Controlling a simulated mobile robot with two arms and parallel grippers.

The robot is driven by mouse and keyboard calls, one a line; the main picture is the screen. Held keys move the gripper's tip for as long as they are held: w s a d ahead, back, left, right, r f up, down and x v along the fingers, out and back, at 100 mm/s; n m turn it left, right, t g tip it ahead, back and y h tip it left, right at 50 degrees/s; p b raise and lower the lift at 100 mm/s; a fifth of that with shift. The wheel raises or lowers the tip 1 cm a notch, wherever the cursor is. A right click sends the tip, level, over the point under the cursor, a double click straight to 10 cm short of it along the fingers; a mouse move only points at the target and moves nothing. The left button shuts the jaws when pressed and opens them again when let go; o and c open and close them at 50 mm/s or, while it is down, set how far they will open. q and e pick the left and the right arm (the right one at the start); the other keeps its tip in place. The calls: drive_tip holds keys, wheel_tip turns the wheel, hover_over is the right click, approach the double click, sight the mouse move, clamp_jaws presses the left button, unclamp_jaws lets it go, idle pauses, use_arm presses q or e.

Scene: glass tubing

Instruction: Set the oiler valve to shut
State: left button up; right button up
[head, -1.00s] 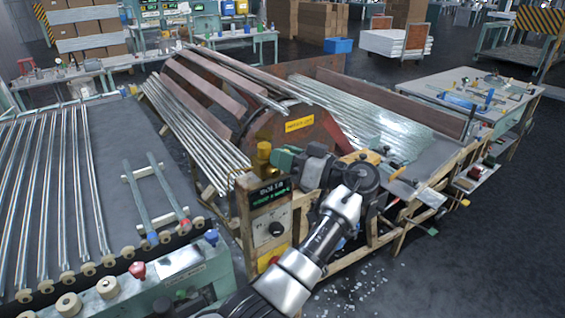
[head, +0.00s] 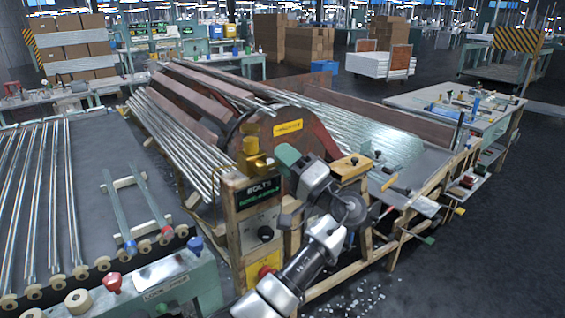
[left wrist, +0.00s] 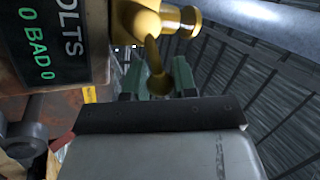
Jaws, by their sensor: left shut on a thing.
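The brass oiler valve (head: 252,158) stands on top of the wooden post beside the drum. In the left wrist view its brass body (left wrist: 142,20) is at the top, and a curved brass lever (left wrist: 157,78) with a rounded end hangs down from it. My left gripper (head: 270,168) is at the valve's right side. In the left wrist view its green fingers (left wrist: 157,88) are shut on the lever's end. The exact contact is partly hidden by my gripper's body. My right gripper is not in view.
A green-lit counter sign (head: 258,192) is on the post just below the valve, with a control box under it. The drum (head: 290,130) and steel tubes (head: 180,140) lie close behind. A conveyor bench (head: 110,290) stands at left. Open floor is at right.

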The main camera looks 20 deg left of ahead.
use_arm(q)
drive_tip(key=shift+w+d+f+m+t+h, duration=0.1)
drive_tip(key=shift+f+m+t+h, duration=0.15)
drive_tip(key=shift+m+t, duration=0.5)
drive_tip(key=shift+a+f+m+t+h, duration=0.15)
drive_tip(key=shift+m+t, duration=0.25)
drive_tip(key=shift+m, duration=0.7)
drive_tip(key=shift+w+d+f+m+t+h, duration=0.1)
drive_tip(key=shift+d+f+m+t+h, duration=0.15)
drive_tip(key=shift+m+t, duration=0.5)
drive_tip(key=shift+a+f+m+b, duration=0.1)
drive_tip(key=shift+m+b, duration=0.2)
drive_tip(key=shift+m, duration=0.1)
drive_tip(key=o, duration=0.9)
drive_tip(key=shift+f, duration=0.1)
drive_tip(key=b+v, duration=0.3)
drive_tip(key=v, duration=0.7)
drive_tip(key=shift+s+d+f, duration=0.1)
drive_tip(key=shift+s+d, duration=0.1)
drive_tip(key=shift+d, duration=0.15)
